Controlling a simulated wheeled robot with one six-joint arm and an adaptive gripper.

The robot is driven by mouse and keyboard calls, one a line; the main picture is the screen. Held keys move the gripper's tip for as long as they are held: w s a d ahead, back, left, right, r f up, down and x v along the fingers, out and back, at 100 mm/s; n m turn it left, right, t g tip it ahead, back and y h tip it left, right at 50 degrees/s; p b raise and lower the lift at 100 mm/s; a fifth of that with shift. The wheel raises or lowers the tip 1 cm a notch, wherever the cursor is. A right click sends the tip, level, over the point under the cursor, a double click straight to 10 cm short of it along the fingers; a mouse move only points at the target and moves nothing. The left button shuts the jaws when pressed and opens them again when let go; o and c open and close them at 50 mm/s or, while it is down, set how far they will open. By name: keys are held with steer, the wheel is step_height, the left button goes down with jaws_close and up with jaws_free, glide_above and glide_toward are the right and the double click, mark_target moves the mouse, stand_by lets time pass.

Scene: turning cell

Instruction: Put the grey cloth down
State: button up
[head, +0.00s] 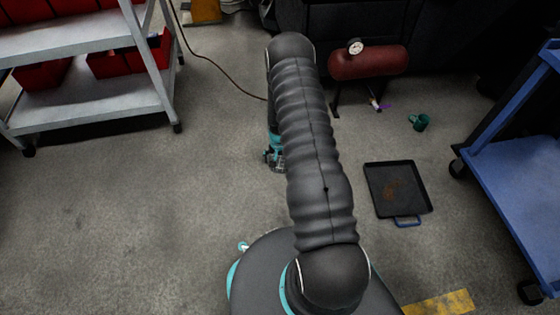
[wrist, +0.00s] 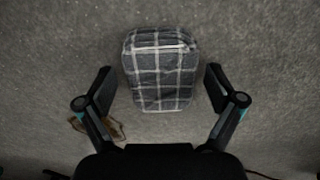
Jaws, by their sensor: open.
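The grey cloth (wrist: 160,90) is a folded plaid bundle with pale lines. In the wrist view it lies on the concrete floor, between and slightly ahead of my fingers. My gripper (wrist: 159,76) is open, with a clear gap between each finger and the cloth. In the head view my gripper (head: 275,160) is low near the floor and mostly hidden behind my arm. The cloth cannot be seen in the head view.
A grey shelf cart (head: 90,118) with red bins stands left. A red tank (head: 372,62), a green cup (head: 419,122) and a black tray (head: 410,178) lie right of my arm. A blue cart (head: 520,165) stands far right. The floor at left is clear.

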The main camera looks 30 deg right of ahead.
step_height(320, 180, up, 12)
steer(key=p, duration=0.2)
step_height(320, 180, up, 16)
steer(key=n+t, duration=0.1)
glide_above(279, 161)
steer(key=a, duration=0.3)
steer(key=s+a+r+n+t, duration=0.1)
steer(key=s+a+r, duration=0.2)
steer(key=r, duration=0.5)
steer(key=s+a+r+n+t, duration=0.1)
steer(key=s+a+r, duration=0.1)
steer(key=r, duration=0.5)
steer(key=s+a+r+n+t, duration=0.1)
steer(key=s+a+r+n, duration=0.1)
steer(key=s+a+r, duration=0.2)
steer(key=s+a+r+n+t, duration=0.1)
steer(key=s+a+r, duration=0.3)
steer(key=s+r, duration=0.6)
steer(key=s+n, duration=0.1)
steer(key=s, duration=0.8)
steer(key=shift+r+n+t, duration=0.2)
steer(key=shift+n+t, duration=0.1)
step_height(279, 161, up, 7)
steer(key=p, duration=0.7)
steer(key=shift+r, duration=0.2)
